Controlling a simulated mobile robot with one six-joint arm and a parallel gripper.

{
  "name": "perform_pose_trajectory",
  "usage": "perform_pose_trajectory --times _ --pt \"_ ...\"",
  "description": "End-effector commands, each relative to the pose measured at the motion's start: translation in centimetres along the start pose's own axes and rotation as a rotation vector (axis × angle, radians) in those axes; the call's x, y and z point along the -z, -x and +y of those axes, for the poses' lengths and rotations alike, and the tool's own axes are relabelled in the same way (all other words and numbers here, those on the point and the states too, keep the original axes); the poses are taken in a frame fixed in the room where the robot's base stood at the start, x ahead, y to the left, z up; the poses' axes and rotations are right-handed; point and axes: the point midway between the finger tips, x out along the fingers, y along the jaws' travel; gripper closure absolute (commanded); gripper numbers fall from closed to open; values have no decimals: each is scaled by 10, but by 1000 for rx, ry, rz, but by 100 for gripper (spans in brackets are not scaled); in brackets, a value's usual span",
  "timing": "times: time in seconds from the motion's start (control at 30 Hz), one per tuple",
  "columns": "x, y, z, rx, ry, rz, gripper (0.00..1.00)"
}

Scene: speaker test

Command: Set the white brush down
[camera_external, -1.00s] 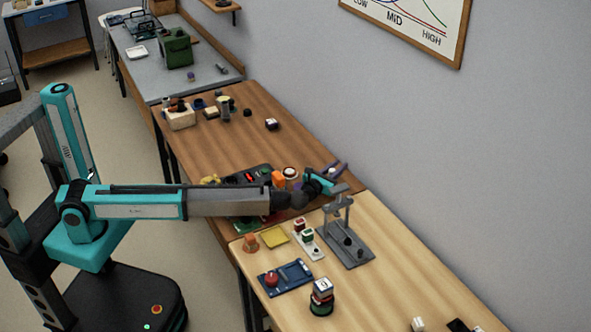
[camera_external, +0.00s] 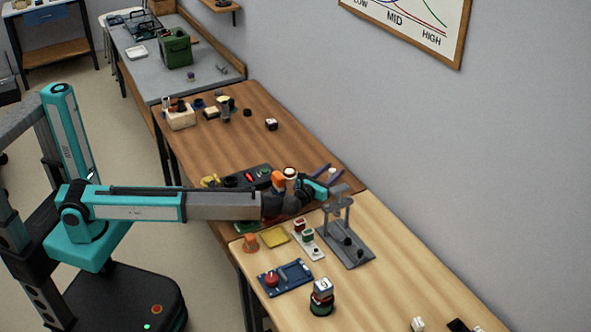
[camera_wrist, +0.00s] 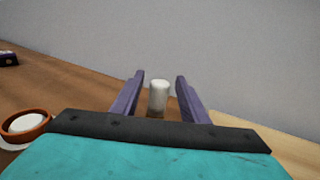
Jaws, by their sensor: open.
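The white brush (camera_wrist: 158,97) shows in the wrist view as a short pale upright cylinder between my two purple fingers. Gaps show between it and both fingers. Its lower end appears against the brown wooden table (camera_wrist: 80,85); exact contact is too small to tell. My gripper (camera_wrist: 158,90) is open around it. In the external view my gripper (camera_external: 328,173) is low over the near right end of the brown table, close to the wall. I cannot make out the brush there.
An orange-rimmed round dish with a white centre (camera_wrist: 27,125) is left of my gripper. A grey stand (camera_external: 345,238) is close by on the lighter table (camera_external: 400,270). A dark panel (camera_external: 250,177) lies left of my wrist. The brown table's middle (camera_external: 230,145) is clear.

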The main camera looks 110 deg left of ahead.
Motion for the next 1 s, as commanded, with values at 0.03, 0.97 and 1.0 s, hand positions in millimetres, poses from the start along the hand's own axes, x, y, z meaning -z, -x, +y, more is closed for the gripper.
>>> perform_pose_trajectory --times 0.03,0.97,1.0 --pt "0 9 1 1 0 0 60" --pt "0 78 0 0 0 0 60" --pt "0 78 0 0 0 0 60"
